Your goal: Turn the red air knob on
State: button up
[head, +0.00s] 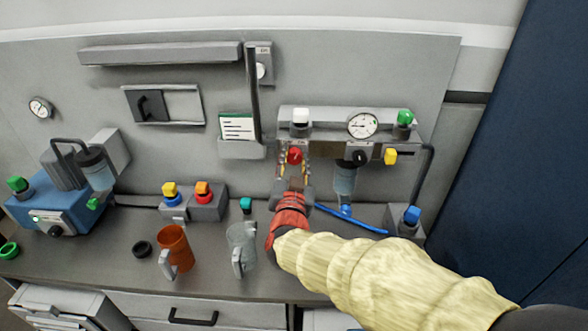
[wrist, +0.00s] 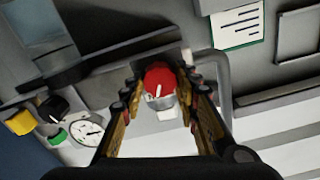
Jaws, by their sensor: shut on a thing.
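The red air knob (head: 294,155) sits low on the left part of the grey air unit (head: 330,124) on the back panel. My gripper (head: 294,168) reaches up to it from below, one finger on each side, and is shut on it. In the wrist view the red knob (wrist: 158,76) lies between the fingertips of my gripper (wrist: 159,88). The fingers partly hide the knob's sides. I cannot tell its turned position for certain.
A pressure gauge (head: 363,125), a black knob (head: 357,157) and a yellow knob (head: 391,156) are to the right. A clear jug (head: 242,247) and an orange jug (head: 175,250) stand on the counter left of my arm. A blue hose (head: 350,218) runs behind my arm.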

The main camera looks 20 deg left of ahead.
jog(key=shift+f+m+b, duration=0.15)
jog(key=shift+m+b, duration=1.5)
jog(key=shift+m, duration=0.25)
jog(key=o, duration=1.1)
jog(key=shift+c, duration=0.2)
jog(key=shift+o, duration=0.4)
jog(key=v, duration=1.2)
